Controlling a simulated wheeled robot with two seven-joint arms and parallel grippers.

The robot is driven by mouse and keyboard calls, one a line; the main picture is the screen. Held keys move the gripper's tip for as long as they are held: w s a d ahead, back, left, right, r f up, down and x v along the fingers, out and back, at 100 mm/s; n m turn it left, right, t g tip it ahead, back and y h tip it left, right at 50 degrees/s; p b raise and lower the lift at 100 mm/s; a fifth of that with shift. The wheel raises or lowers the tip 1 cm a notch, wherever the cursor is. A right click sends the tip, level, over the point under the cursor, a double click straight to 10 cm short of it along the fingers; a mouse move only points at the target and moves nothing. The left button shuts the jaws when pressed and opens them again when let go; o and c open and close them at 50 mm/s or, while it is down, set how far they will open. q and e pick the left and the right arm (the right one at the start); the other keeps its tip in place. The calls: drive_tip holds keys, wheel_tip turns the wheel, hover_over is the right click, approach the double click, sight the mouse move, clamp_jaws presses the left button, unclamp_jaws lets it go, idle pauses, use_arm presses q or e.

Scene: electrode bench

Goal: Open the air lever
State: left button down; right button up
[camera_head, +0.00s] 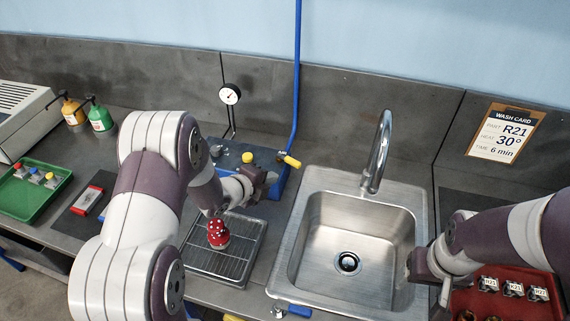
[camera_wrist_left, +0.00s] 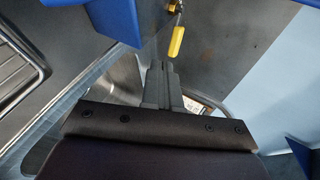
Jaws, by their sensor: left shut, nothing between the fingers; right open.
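The yellow air lever (camera_head: 289,160) sits at the lower end of the blue air pipe (camera_head: 296,80), behind the sink's left corner. In the left wrist view the lever (camera_wrist_left: 177,40) hangs from a brass fitting (camera_wrist_left: 173,8), just beyond my fingertips. My left gripper (camera_head: 270,179) is shut and empty, just below and left of the lever. Its closed fingers (camera_wrist_left: 161,68) point towards the lever, and a small gap seems to lie between them. My right gripper (camera_head: 428,277) is open over the sink's right edge, far from the lever.
A blue block with knobs (camera_head: 247,158) and a pressure gauge (camera_head: 229,94) stand close to the left gripper. A red spotted object (camera_head: 218,234) sits on a wire rack (camera_head: 190,262). The sink (camera_head: 283,268) and tap (camera_head: 378,150) lie to the right.

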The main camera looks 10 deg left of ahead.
sight(297, 163)
use_arm(q)
drive_tip(key=w+d, duration=0.1)
drive_tip(key=w, duration=0.1)
drive_tip(key=w+f+p, duration=0.1)
drive_tip(key=w, duration=0.1)
drive_tip(key=w+d+p, duration=0.1)
drive_tip(key=w, duration=0.1)
drive_tip(key=shift+d+f, duration=0.25)
drive_tip(key=shift+d, duration=0.05)
drive_tip(key=shift+w+d, duration=0.1)
drive_tip(key=shift+w+d+f, duration=0.1)
drive_tip(key=shift+w+f, duration=0.05)
drive_tip(key=shift+w, duration=0.15)
drive_tip(key=d+b, duration=0.1)
drive_tip(key=b, duration=0.1)
drive_tip(key=w+b, duration=0.1)
drive_tip(key=b, duration=0.1)
drive_tip(key=shift+d+f+b, duration=0.3)
drive_tip(key=shift+d+b, duration=0.05)
drive_tip(key=shift+w+d+r, duration=0.15)
drive_tip(key=shift+w, duration=0.05)
drive_tip(key=shift+r, duration=0.25)
use_arm(e)
drive_tip(key=shift+w+d+f, duration=0.1)
drive_tip(key=shift+w+f, duration=0.05)
drive_tip(key=shift+f, duration=0.5)
drive_tip(key=shift+w+f, duration=0.15)
drive_tip(key=shift+f, duration=0.45)
